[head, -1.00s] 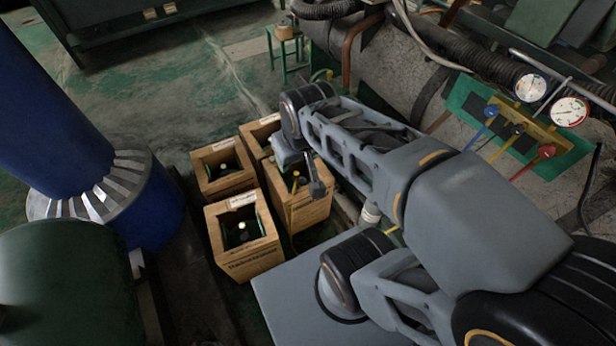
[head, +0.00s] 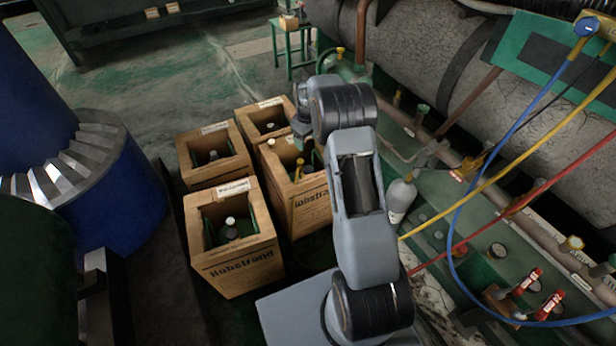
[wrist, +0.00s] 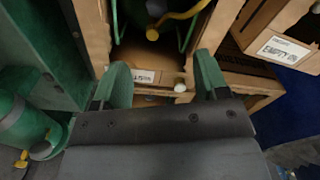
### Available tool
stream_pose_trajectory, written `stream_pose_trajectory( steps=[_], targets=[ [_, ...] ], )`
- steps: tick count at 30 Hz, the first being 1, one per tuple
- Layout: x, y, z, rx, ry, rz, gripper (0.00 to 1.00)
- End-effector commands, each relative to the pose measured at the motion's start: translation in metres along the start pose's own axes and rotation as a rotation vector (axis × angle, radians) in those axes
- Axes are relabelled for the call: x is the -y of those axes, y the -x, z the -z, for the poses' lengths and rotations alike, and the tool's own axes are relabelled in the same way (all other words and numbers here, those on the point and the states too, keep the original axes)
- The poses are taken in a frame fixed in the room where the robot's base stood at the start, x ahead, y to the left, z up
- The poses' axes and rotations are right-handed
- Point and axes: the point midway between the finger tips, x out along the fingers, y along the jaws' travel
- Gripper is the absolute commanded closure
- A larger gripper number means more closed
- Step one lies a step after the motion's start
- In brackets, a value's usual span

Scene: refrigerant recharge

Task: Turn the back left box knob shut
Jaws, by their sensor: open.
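Several open wooden boxes stand together on the floor. The back left box (head: 187,153) has a small pale-topped knob (head: 214,155) in its dark inside; how far it is turned cannot be told. My gripper (head: 301,112) is up and to the right of that box, beside the back right box (head: 240,122), touching no knob that I can see. In the wrist view my gripper (wrist: 163,82) has its two green fingers wide apart, with nothing held between them. Below them is a box rim with a label (wrist: 146,77) and a small white round piece.
The front left box (head: 240,270) holds a white-topped knob. The front right box (head: 312,210) holds a yellow fitting. A blue column base (head: 125,200) stands left. Pipes, hoses and a grey bottle (head: 401,195) crowd the right. A label reading EMPTY shows in the wrist view (wrist: 283,50).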

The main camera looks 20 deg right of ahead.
Motion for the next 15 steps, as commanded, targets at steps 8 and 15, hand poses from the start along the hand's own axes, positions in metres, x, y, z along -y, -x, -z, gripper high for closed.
stream_pose_trajectory(
  steps=[8, 15],
  targets=[
    [-0.006, -0.048, 0.002, 0.009, 0.014, 0.007, 0.33],
    [-0.005, -0.095, 0.002, 0.009, 0.014, 0.007, 0.33]
  ],
)
